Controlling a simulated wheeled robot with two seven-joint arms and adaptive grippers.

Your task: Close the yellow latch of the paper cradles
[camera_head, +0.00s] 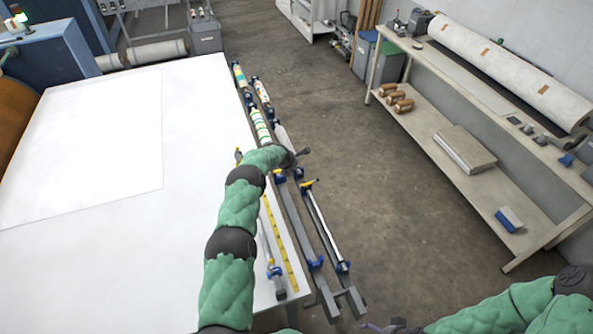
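The paper cradles are dark rails with blue end brackets along the right side of the white table. A yellow latch (311,184) sticks up at the far end of the outer cradle (325,222), which holds a silvery bar. Another small yellow part (238,153) shows on the table beside my arm. My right gripper (385,327) is at the bottom edge, partly cut off.
The white table (110,265) carries a large paper sheet (85,140). Patterned rolls (260,125) lie in cradles farther along its edge. A workbench (480,95) with a long roll (510,70) stands at right. The concrete floor (400,200) between is clear.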

